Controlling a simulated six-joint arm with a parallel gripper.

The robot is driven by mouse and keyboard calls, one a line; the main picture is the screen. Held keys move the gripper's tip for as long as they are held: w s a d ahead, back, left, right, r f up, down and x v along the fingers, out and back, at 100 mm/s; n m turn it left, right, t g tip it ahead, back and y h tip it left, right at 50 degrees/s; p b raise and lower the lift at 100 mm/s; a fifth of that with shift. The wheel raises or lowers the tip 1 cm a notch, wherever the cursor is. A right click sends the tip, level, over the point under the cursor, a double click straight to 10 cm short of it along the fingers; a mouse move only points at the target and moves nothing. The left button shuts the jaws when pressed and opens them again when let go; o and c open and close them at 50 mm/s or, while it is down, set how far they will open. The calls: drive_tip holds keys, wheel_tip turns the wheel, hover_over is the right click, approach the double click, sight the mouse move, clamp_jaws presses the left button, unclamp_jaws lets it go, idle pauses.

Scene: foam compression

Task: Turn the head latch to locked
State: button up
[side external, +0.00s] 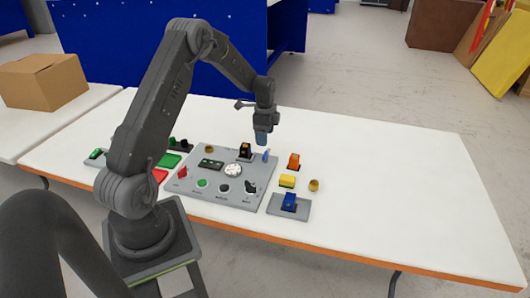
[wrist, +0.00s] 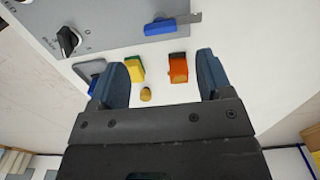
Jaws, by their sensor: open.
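A grey control panel (side external: 214,176) lies on the white table. A small blue lever (side external: 266,155) sits at its far right edge and looks like the head latch. In the wrist view the blue lever (wrist: 166,27) has a thin metal strip at its right end and lies ahead of the fingers; any lock marking is unreadable. My gripper (side external: 261,141) hangs above the panel's far right corner, close above the lever. In the wrist view my gripper (wrist: 161,78) has its two blue fingers wide apart, with nothing held between them.
A black rotary knob (wrist: 69,41) is on the panel. Right of the panel lie an orange block (side external: 294,160), a yellow block (side external: 287,181), a brass cylinder (side external: 314,185) and a blue piece (side external: 289,200) on a grey plate. The table's right part is clear.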

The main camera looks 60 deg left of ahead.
sight(265, 154)
wheel_tip(265, 154, down, 8)
drive_tip(key=shift+r, duration=0.15)
idle(0.3)
drive_tip(key=c, duration=0.9)
